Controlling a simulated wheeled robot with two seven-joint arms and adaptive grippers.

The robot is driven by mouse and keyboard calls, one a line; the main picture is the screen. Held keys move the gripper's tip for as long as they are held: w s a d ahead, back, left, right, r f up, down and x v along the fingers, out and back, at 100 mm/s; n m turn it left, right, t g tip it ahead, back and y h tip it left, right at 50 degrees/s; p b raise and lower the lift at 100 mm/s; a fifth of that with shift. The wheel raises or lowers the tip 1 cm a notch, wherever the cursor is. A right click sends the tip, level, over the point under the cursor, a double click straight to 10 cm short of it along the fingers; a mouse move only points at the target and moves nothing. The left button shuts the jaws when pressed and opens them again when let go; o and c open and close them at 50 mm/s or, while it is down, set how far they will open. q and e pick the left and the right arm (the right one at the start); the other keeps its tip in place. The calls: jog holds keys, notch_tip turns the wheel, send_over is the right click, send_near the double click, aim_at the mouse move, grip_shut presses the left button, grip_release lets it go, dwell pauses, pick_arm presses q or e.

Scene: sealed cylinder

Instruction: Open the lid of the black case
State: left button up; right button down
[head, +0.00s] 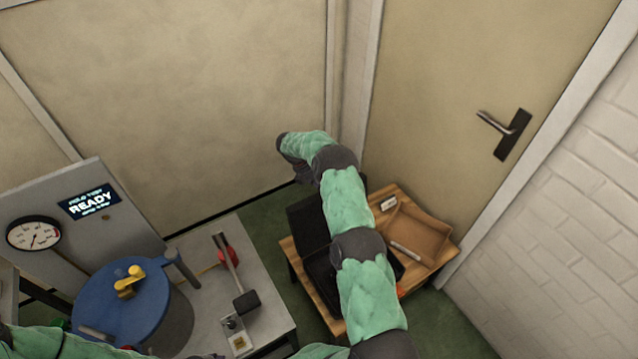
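The black case (321,273) sits on a small wooden table, partly hidden behind my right arm. A dark panel (307,224), which looks like its lid, stands raised at the far left side of the case, so the case appears open. My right arm reaches up across the case from the bottom. Its dark end, with the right gripper (302,174), is bent down above and beyond the raised panel. The fingers are too small and dark to read, and I cannot tell whether they touch the panel. My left gripper does not show; only green sleeve is visible at bottom left.
The wooden table (287,246) also holds a brown tray (425,229) with a light cylinder (405,251), and a small white item (388,203). At left, a grey bench (205,252) carries a blue round lid (120,305), a gauge (34,234) and a READY panel. A door and walls stand behind.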

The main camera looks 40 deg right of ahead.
jog(key=shift+s+d+r+p, duration=0.1)
jog(key=shift+s+r+p, duration=0.4)
jog(key=shift+s+p, duration=0.25)
jog(key=s+a+p, duration=0.1)
jog(key=s+p, duration=0.1)
jog(key=s, duration=0.6)
jog(key=shift+s+a+r+t, duration=0.15)
jog(key=shift+s+r+t, duration=0.05)
jog(key=shift+r+t, duration=0.2)
jog(key=c, duration=1.3)
grip_release()
jog(key=shift+w+r, duration=0.1)
